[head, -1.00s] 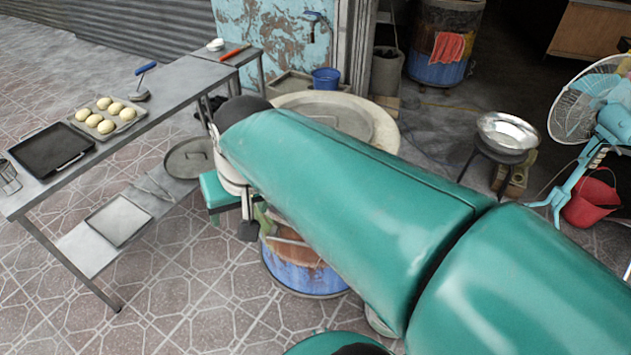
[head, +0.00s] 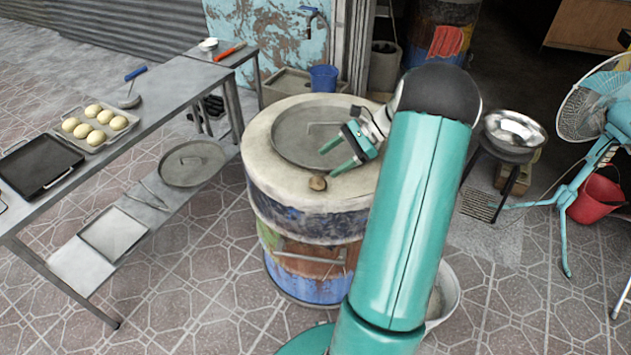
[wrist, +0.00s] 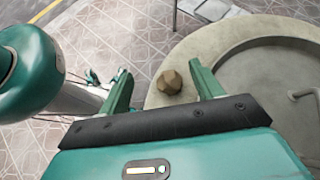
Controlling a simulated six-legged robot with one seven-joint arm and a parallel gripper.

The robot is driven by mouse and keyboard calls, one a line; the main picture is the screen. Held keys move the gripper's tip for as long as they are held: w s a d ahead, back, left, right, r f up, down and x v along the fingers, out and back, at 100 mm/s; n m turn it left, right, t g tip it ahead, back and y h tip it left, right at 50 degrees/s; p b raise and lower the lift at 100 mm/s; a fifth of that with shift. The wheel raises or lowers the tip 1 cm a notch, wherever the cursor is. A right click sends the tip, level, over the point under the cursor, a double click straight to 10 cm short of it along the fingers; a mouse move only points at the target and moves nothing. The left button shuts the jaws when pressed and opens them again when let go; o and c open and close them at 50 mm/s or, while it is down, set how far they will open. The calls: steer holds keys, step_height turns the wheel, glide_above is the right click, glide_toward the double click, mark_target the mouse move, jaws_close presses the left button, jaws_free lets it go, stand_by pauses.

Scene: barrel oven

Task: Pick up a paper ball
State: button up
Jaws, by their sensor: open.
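The paper ball, a small brown crumpled lump (head: 318,183), sits on the pale rim of the barrel oven (head: 262,150), in front of the round lid. It also shows in the wrist view (wrist: 169,82), between the two finger directions and beyond the fingertips. My gripper (head: 338,158) is open and empty, with green fingers apart above the oven top, just up and right of the ball in the head view. In the wrist view my gripper (wrist: 160,84) has its fingers on either side of the ball's line of sight. I cannot tell the exact height between them.
The oven's grey lid (head: 290,130) with a raised handle lies behind the ball. A metal table (head: 165,95) with a bun tray (head: 75,113) stands left. A wok on a stand (head: 514,130) and a fan (head: 590,105) stand right.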

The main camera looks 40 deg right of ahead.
steer(key=s+d+f+m, duration=0.1)
steer(key=d, duration=0.1)
steer(key=s+d+f+m+t, duration=0.1)
steer(key=d, duration=0.1)
steer(key=d+f+m+t, duration=0.1)
steer(key=d+f, duration=0.1)
steer(key=shift+s+y, duration=0.4)
steer(key=shift+f+t, duration=0.15)
steer(key=shift+t, duration=0.15)
glide_toward(312, 183)
steer(key=x, duration=0.4)
steer(key=shift+w+d+f, duration=0.1)
steer(key=shift+w+f, duration=0.3)
steer(key=shift+w, duration=0.1)
steer(key=shift+x, duration=2.75)
steer(key=shift+s, duration=0.15)
steer(key=c, duration=1)
